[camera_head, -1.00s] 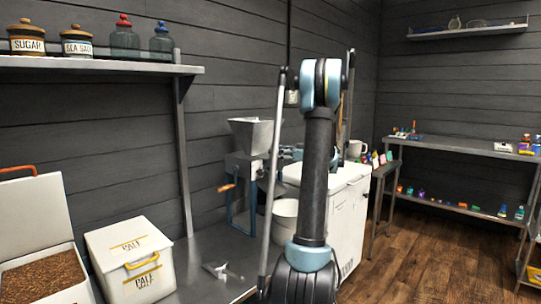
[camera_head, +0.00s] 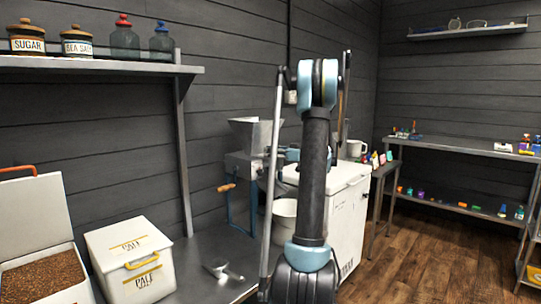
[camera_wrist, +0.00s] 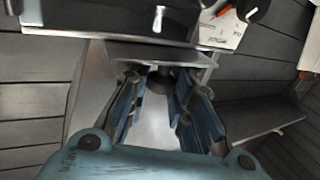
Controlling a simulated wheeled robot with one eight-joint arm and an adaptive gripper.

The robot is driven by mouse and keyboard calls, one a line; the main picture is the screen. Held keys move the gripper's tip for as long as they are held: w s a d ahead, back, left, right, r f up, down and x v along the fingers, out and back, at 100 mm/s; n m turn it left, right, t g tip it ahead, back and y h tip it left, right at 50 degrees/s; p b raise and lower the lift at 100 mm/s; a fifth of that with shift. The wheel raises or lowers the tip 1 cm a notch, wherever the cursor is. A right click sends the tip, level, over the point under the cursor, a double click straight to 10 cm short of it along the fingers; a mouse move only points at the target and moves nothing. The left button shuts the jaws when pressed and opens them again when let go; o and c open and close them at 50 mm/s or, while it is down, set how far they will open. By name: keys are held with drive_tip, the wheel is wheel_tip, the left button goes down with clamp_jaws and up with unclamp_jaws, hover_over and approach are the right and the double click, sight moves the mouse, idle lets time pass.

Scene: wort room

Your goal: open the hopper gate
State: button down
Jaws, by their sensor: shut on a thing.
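The grain mill stands on the steel bench, with a grey metal hopper (camera_head: 252,134) on top and a blue stand with a wooden crank handle (camera_head: 227,187) below. In the wrist view, my gripper (camera_wrist: 160,82) has its blue fingers on both sides of a grey metal part under a wide plate. I take this part to be the hopper gate (camera_wrist: 154,55), and the fingers are closed on it. In the head view, my arm hides the gripper's tips and the gate, so how far the gate is open cannot be told.
A white bucket (camera_head: 285,222) stands beside the mill, near a white chest (camera_head: 347,215). A metal scoop (camera_head: 222,271) lies on the bench (camera_head: 200,250). A shelf (camera_head: 90,66) with jars hangs above.

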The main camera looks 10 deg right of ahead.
drive_tip(key=shift+d, duration=0.1)
drive_tip(key=s+d, duration=0.2)
drive_tip(key=shift+s+d, duration=0.1)
drive_tip(key=shift+s, duration=0.3)
drive_tip(key=c, duration=1.4)
unclamp_jaws()
drive_tip(key=shift+c, duration=0.2)
drive_tip(key=shift+s, duration=0.1)
drive_tip(key=v, duration=1.2)
drive_tip(key=shift+f, duration=0.1)
